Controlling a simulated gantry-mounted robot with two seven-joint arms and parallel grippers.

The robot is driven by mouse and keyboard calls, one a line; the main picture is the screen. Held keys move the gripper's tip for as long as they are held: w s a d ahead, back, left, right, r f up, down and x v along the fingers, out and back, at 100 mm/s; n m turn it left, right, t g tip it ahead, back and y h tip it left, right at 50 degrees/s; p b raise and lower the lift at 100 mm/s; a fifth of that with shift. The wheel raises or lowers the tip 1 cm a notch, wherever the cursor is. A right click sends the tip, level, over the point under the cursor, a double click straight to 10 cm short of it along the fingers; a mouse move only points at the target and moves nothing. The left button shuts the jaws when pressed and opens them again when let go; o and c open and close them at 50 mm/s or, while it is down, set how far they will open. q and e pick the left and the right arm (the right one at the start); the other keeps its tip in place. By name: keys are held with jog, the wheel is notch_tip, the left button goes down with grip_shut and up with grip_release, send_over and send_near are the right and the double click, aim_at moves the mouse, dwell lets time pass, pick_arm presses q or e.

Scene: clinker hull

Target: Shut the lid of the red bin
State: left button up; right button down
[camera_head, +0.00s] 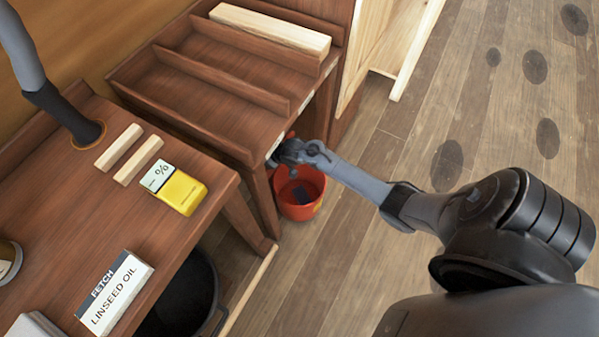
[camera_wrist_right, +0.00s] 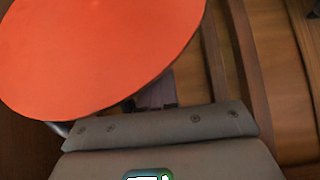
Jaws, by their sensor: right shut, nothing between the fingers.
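The red bin (camera_head: 300,196) stands on the floor beside the dark wooden bench, open at the top, with a dark object inside. Its lid (camera_wrist_right: 95,50) fills the upper left of the right wrist view as a flat orange-red disc, raised. In the head view only a small red piece (camera_head: 290,135) shows behind my right gripper (camera_head: 283,152). That gripper is shut and empty, above the bin's rim by the bench edge. In the wrist view its fingers (camera_wrist_right: 157,93) are partly hidden by the disc; contact cannot be told. My left gripper is not in view.
The bench (camera_head: 175,85) with ridged shelves rises close to the left of the bin. A black bucket (camera_head: 185,300) stands below. Floor right of the bin is clear.

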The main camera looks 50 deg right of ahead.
jog(key=shift+s, duration=0.1)
jog(key=shift+s+d+r+p, duration=0.15)
jog(key=shift+s+p, duration=0.35)
jog(key=shift+p, duration=0.25)
jog(key=s+p, duration=0.1)
jog(key=s, duration=0.1)
jog(key=shift+s+d+f+p, duration=0.1)
jog(key=shift+s+f+p, duration=0.1)
jog(key=shift+s+p, duration=0.15)
jog(key=shift+s+f, duration=0.15)
jog(key=shift+s, duration=0.05)
